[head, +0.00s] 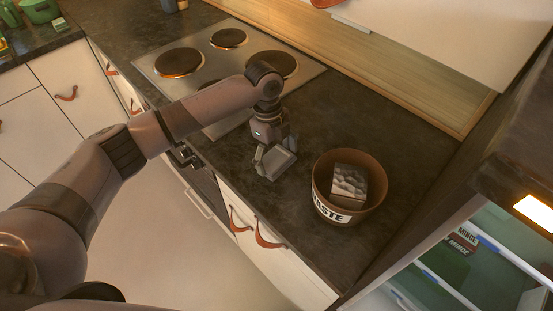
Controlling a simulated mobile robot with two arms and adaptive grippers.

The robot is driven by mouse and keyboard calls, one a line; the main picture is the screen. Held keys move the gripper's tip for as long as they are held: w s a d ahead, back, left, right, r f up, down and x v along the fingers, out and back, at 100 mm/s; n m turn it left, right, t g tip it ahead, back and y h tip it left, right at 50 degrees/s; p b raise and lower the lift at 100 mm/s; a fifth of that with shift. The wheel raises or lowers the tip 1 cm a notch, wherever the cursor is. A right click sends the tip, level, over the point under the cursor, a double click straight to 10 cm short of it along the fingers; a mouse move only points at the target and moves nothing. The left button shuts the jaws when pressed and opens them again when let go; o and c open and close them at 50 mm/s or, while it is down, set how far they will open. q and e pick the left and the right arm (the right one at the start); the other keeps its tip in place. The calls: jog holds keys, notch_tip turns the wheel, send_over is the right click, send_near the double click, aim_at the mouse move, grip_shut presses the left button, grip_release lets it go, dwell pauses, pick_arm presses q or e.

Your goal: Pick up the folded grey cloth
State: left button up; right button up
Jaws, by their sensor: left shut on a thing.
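My left gripper (270,152) points down over the dark worktop, between the hob and a brown bin. It is shut on the folded grey cloth (279,163), a small, flat, pale grey square at its fingertips. The gripper hides part of the cloth. I cannot tell whether the cloth touches the worktop or is just above it. My right gripper is not in view.
The hob (203,90) with several dark plates lies behind my arm. An open fridge (480,262) is at lower right. Dark worktop (365,115) is clear behind the bin.

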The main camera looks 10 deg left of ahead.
aim_at(276, 156)
pick_arm(q)
jog(key=shift+r, duration=0.1)
jog(key=shift+c, duration=0.5)
jog(key=shift+r, duration=0.55)
notch_tip(276, 156, up, 19)
jog(key=b, duration=0.2)
jog(key=shift+f, duration=0.1)
